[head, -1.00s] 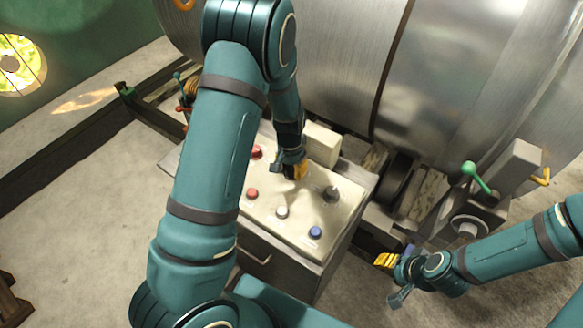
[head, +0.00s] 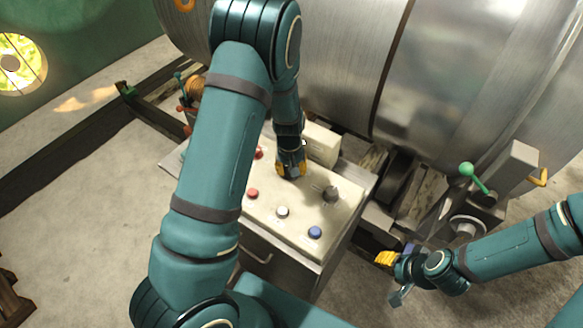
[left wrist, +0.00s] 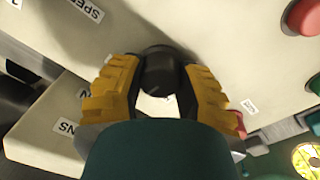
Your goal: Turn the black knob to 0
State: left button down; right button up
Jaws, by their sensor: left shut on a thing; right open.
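A black knob (left wrist: 158,70) sits between the yellow fingers of my left gripper (left wrist: 155,98) in the left wrist view. The fingers are shut on its sides. In the head view my left gripper (head: 291,171) points down at the cream top of the control panel (head: 305,215), and it hides the knob there. A second dark knob (head: 331,194) stands free on the panel, to the right of this gripper. I cannot read the held knob's setting. My right gripper (head: 392,276) is open and empty, off the panel's right side.
Red (head: 252,194), white (head: 282,212) and blue (head: 315,232) buttons line the panel's front. A raised cream box (head: 321,145) stands at its back. A large metal drum (head: 330,60) lies behind. A green-handled lever (head: 474,176) is at right.

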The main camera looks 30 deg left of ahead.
dwell(0.4)
pick_arm(q)
jog(key=c, duration=0.5)
grip_release()
jog(key=shift+c, duration=0.2)
notch_tip(320, 180, up, 12)
jog(key=shift+a, duration=0.25)
jog(key=shift+s+f, duration=0.1)
jog(key=shift+s, duration=0.05)
